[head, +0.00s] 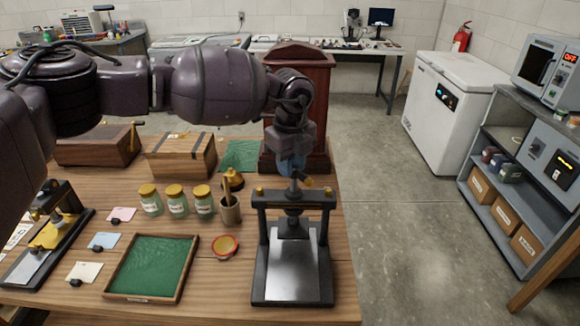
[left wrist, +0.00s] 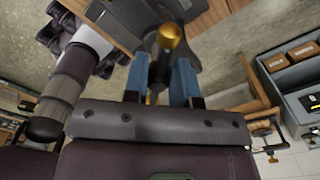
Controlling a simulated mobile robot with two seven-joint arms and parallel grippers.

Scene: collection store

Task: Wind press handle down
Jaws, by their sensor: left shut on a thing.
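The black press (head: 293,250) stands at the right front of the wooden table, with two uprights, a crossbeam, a centre screw and a shiny metal bed. Its dark handle (head: 297,186) sits on top of the screw, with a brass knob showing at the right. My left gripper (head: 293,166) comes down from above and is shut on the handle. In the left wrist view its two blue fingers (left wrist: 160,82) lie on either side of the handle, and a brass knob (left wrist: 171,29) shows near the top. The exact contact is partly hidden. My right gripper is in neither view.
A tall red-brown wooden case (head: 297,80) stands close behind the press. A cup with a wooden tool (head: 230,210), a small round red-rimmed tin (head: 225,246), several jars and a green-lined tray (head: 150,266) are to the left. The floor right of the table is clear.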

